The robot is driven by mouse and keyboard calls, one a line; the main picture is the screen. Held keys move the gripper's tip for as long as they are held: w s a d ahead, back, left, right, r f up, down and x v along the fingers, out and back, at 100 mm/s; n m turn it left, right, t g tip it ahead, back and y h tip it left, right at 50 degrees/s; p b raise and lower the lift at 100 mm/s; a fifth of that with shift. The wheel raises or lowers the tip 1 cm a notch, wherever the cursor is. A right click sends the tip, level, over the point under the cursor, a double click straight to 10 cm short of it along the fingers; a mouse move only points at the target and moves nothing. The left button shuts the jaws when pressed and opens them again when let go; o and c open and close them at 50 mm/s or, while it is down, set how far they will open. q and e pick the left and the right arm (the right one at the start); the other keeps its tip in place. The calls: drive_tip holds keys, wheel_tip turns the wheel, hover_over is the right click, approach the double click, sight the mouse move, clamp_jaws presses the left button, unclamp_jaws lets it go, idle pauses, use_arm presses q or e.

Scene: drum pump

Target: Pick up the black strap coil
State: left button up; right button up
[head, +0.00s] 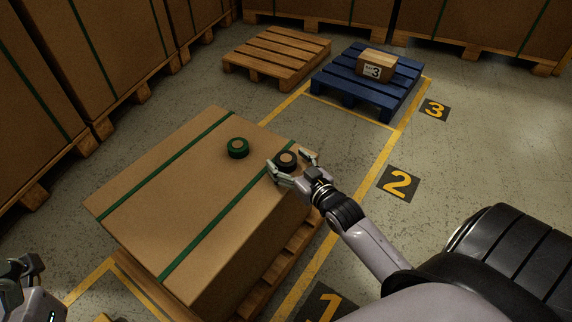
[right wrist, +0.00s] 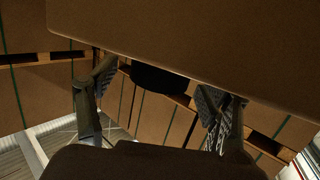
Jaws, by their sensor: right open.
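The black strap coil (head: 287,159), with a tan core, sits on the big carton (head: 165,190) near its far right corner. My right gripper (head: 287,161) is open, with one finger on each side of the coil. I cannot tell whether the fingers touch it. In the right wrist view the coil (right wrist: 158,80) shows as a dark shape between the open fingers (right wrist: 155,85), beside the carton surface (right wrist: 200,35). My left gripper (head: 22,270) is partly in view at the lower left, away from the coil; its finger opening is unclear.
A green strap coil (head: 238,148) sits on the carton, left of the black one. Green straps cross the carton, which stands on a wooden pallet (head: 283,272). Behind are an empty wooden pallet (head: 277,52) and a blue pallet (head: 345,82) bearing a small box (head: 376,64).

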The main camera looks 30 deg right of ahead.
drive_tip(key=c, duration=1.2)
drive_tip(key=shift+c, duration=0.4)
drive_tip(key=shift+r, duration=0.15)
